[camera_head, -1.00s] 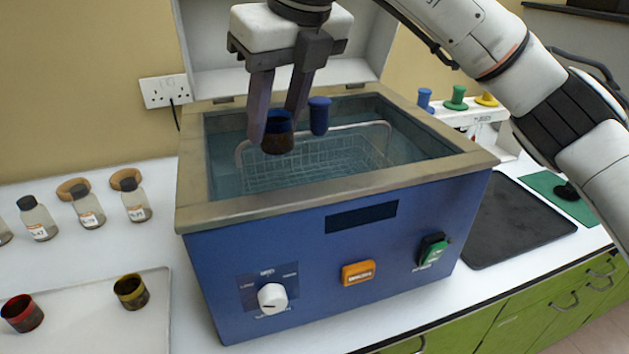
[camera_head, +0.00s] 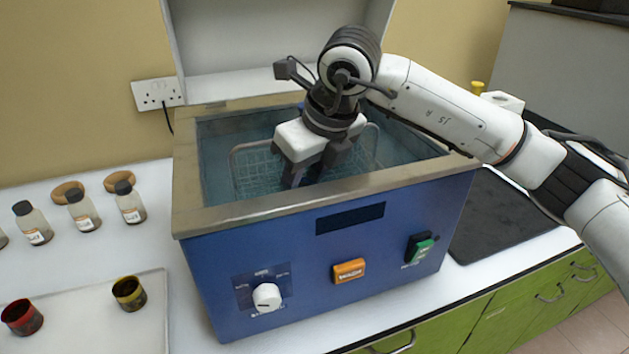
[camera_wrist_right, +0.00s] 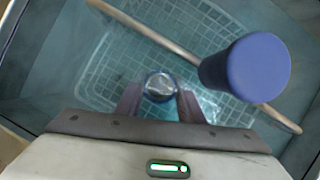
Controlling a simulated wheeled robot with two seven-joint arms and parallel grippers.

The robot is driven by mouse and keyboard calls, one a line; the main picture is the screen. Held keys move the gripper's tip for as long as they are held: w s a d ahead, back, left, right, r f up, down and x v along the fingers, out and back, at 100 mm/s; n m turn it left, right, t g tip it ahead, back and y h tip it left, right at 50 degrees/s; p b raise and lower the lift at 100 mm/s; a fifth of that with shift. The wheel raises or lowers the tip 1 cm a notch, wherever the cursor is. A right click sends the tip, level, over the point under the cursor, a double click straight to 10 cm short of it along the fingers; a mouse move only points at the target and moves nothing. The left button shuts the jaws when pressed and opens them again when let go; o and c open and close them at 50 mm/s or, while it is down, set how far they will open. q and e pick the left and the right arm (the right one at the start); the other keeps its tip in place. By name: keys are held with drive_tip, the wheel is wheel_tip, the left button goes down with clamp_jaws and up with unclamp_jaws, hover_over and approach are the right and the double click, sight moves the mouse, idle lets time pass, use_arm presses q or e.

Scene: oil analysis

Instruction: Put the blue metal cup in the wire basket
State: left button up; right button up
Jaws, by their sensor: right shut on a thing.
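My right gripper (camera_head: 312,174) reaches down into the tank over the wire basket (camera_head: 255,172). In the right wrist view my right gripper (camera_wrist_right: 160,100) is shut on the blue metal cup (camera_wrist_right: 160,87), seen from above as a round rim with a shiny grey inside. The wire basket (camera_wrist_right: 120,70) lies under the cup in that view; whether the cup touches its floor I cannot tell. In the head view the cup is hidden by the gripper. My left gripper is not in view.
The blue tank's metal rim (camera_head: 210,217) surrounds the basket. A blue knob (camera_wrist_right: 255,68) stands up beside the basket's handle bar (camera_wrist_right: 160,40), close to the gripper. A red-rimmed cup (camera_head: 22,317) and a yellow-rimmed cup (camera_head: 129,293) sit on a tray at left.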

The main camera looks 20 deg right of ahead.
drive_tip(key=d, duration=0.1)
drive_tip(key=w+d, duration=0.1)
drive_tip(key=d, duration=0.1)
drive_tip(key=shift+d+r+p, duration=0.1)
drive_tip(key=shift+d+p, duration=0.05)
drive_tip(key=shift+p, duration=0.25)
drive_tip(key=shift+s+f, duration=0.1)
drive_tip(key=shift+f, duration=0.5)
drive_tip(key=shift+a+f, duration=0.25)
drive_tip(key=o, duration=1.1)
drive_tip(key=shift+r, duration=0.1)
drive_tip(key=shift+r, duration=0.2)
drive_tip(key=b+v, duration=0.1)
drive_tip(key=v, duration=1)
drive_tip(key=shift+s+d+r+b, duration=0.1)
drive_tip(key=shift+s+r+b, duration=0.15)
drive_tip(key=shift+r+b, duration=0.1)
